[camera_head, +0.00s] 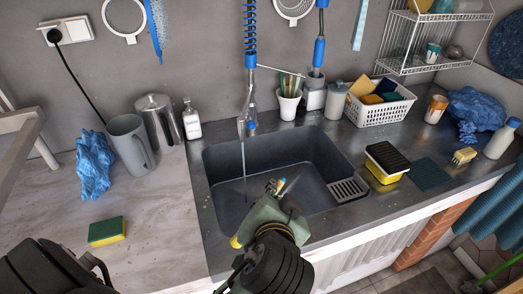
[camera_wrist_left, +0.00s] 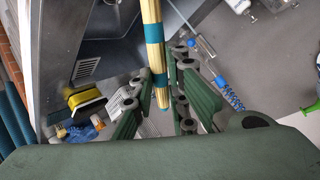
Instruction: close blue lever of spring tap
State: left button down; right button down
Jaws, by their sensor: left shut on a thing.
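The spring tap (camera_head: 250,30) hangs at the back of the sink with a blue coil. A small blue part (camera_head: 252,126), perhaps the lever, shows beside the spray head. The tap's blue coil also shows in the left wrist view (camera_wrist_left: 230,96). My left gripper (camera_head: 275,190) is over the front of the sink, apart from the tap. It is shut on a tan and teal stick (camera_wrist_left: 154,45). My right gripper is not in view.
The dark sink (camera_head: 270,150) has a drain grate (camera_head: 348,189) at right. Behind it stand a cup of brushes (camera_head: 288,104) and a white basket (camera_head: 380,112). A yellow-black sponge block (camera_head: 385,170) lies right. A grey pitcher (camera_head: 130,145) and soap bottle (camera_head: 192,122) stand left.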

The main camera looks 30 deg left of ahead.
aim_at(251, 125)
jog(key=l+u, duration=0.1)
jog(key=u, duration=0.35)
jog(key=l+u, duration=0.1)
jog(key=u, duration=0.85)
jog(key=l, duration=0.1)
